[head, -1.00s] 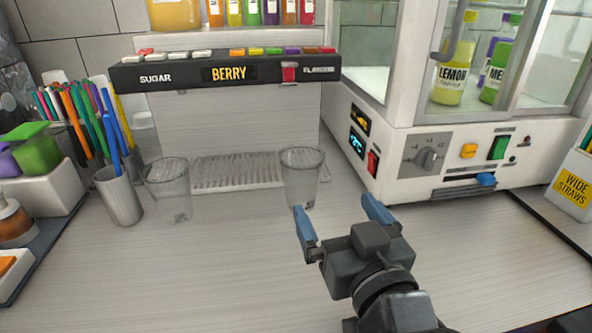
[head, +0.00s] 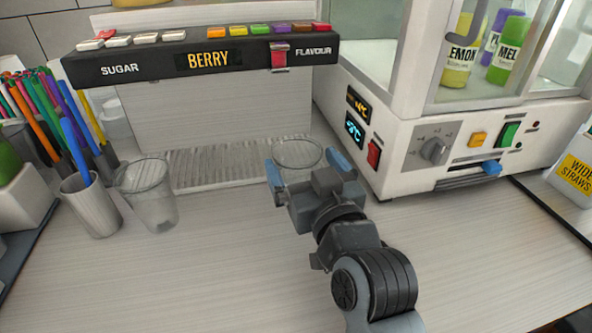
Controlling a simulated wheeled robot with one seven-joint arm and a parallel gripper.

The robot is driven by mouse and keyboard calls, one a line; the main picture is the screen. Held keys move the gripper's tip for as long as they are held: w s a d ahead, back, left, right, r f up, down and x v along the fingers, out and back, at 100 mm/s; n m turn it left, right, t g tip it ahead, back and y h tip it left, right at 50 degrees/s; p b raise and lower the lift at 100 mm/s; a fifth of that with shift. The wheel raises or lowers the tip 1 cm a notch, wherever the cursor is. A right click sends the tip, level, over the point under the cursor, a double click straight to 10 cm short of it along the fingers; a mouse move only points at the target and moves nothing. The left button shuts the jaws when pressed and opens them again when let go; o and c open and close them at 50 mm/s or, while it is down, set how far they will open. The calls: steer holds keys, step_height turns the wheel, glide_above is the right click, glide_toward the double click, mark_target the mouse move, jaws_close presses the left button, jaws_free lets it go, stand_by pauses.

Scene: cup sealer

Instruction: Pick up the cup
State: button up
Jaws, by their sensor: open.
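A clear empty cup (head: 297,153) stands upright on the counter at the front right edge of the dispenser's drip grate. My gripper (head: 304,168) is open at this cup, with one blue finger to each side of it in the picture. The gripper's body hides the cup's lower part, and I cannot tell whether the fingers touch it. A second clear cup (head: 149,196) stands upright on the counter at the left, apart from my gripper.
A metal tumbler (head: 90,205) with straws stands left of the second cup. The dispenser panel (head: 205,55) overhangs the drip grate (head: 225,162). A white machine (head: 410,145) stands close on the right. The front counter is clear.

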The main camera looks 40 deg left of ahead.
steer(key=shift+x, duration=1.3)
steer(key=shift+c, duration=0.3)
steer(key=c, duration=1)
